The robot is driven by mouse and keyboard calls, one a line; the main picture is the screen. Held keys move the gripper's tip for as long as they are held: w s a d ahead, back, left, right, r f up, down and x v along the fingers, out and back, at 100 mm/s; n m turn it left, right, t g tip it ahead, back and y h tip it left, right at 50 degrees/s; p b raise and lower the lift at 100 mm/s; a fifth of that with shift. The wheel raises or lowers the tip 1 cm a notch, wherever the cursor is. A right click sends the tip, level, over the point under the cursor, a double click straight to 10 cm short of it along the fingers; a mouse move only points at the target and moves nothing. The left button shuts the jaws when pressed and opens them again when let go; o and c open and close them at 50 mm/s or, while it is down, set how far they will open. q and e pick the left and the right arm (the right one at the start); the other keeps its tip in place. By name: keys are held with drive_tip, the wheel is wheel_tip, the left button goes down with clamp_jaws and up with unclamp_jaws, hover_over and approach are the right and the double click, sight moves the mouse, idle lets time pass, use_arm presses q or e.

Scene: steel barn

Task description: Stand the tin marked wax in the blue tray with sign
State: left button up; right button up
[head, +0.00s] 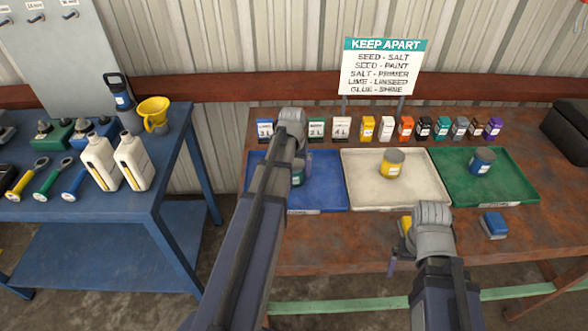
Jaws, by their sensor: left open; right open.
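The blue tray (325,195) lies at the left of the rusty table, with a small label on its front edge. A teal-grey tin (298,178) stands in it, partly hidden by my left arm. A yellow tin (391,165) stands in the white tray (365,196), and a blue tin (482,162) in the green tray (510,185). I cannot read "wax" on any tin. My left gripper (292,118) is open over the blue tray's back edge. My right gripper (433,214) is open near the table's front, beside a partly hidden yellow object (405,223).
A "KEEP APART" sign (382,68) behind the trays lists seed-salt, seed-paint, salt-primer, lime-linseed, glue-shine. Small boxes (387,128) and cards line the back. A blue block-like item (493,225) lies front right. A blue bench (120,215) with bottles and tools stands left.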

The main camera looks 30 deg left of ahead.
use_arm(q)
drive_tip(key=r+p, duration=0.4)
drive_tip(key=s+r+p, duration=0.1)
drive_tip(key=r+p, duration=0.2)
drive_tip(key=r, duration=0.1)
drive_tip(key=r+p, duration=0.4)
drive_tip(key=shift+s+d+p, duration=0.2)
drive_tip(key=shift+d+p, duration=0.05)
drive_tip(key=shift+p, duration=0.05)
drive_tip(key=shift+f, duration=0.15)
drive_tip(key=f+b, duration=0.4)
drive_tip(key=w+f+b, duration=0.1)
drive_tip(key=f+b, duration=0.7)
drive_tip(key=shift+w+a, duration=0.2)
drive_tip(key=shift+a, duration=0.05)
drive_tip(key=shift+r, duration=0.15)
